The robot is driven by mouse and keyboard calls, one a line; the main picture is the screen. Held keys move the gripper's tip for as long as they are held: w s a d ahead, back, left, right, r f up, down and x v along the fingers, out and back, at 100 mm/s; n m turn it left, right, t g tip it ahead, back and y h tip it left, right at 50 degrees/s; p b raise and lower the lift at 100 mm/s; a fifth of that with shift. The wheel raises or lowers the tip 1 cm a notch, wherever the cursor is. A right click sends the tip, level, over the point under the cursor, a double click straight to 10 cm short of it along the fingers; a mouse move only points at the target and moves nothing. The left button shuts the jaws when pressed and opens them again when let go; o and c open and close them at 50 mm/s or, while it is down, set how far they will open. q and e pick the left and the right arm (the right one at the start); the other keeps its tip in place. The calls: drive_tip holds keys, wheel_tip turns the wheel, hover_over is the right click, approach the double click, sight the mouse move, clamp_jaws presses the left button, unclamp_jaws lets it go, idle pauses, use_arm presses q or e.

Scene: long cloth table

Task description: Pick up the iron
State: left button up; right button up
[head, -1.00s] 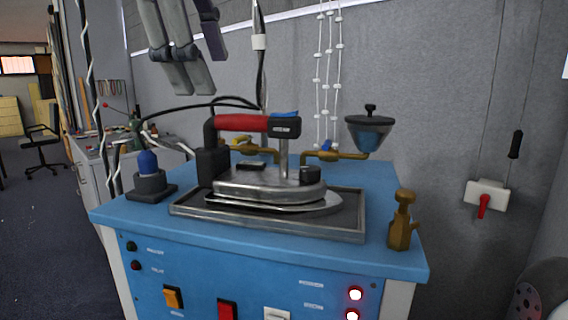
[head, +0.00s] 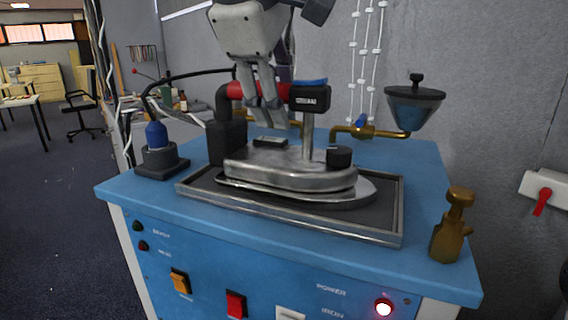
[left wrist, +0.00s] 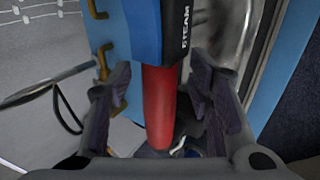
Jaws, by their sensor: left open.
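The iron (head: 290,170) has a metal body, a black rear block and a red handle (head: 241,91). It rests on a dark tray with a metal rim (head: 290,222) on top of the blue station. My left gripper (head: 268,115) comes from above, and its fingers hide part of the handle in the head view. In the left wrist view the red handle (left wrist: 158,105) runs between the two open fingers of the left gripper (left wrist: 160,100), with a gap on the right side. My right gripper is not in view.
A blue-capped knob (head: 157,137) stands at the station's left. A funnel cup (head: 415,106) on brass piping is at the back right, and a brass fitting (head: 453,225) is at the front right corner. A dark cable rises behind the iron. A grey wall stands behind.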

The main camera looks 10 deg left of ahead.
use_arm(q)
clamp_jaws()
drive_tip(key=shift+w+r, duration=0.1)
drive_tip(key=shift+r, duration=0.15)
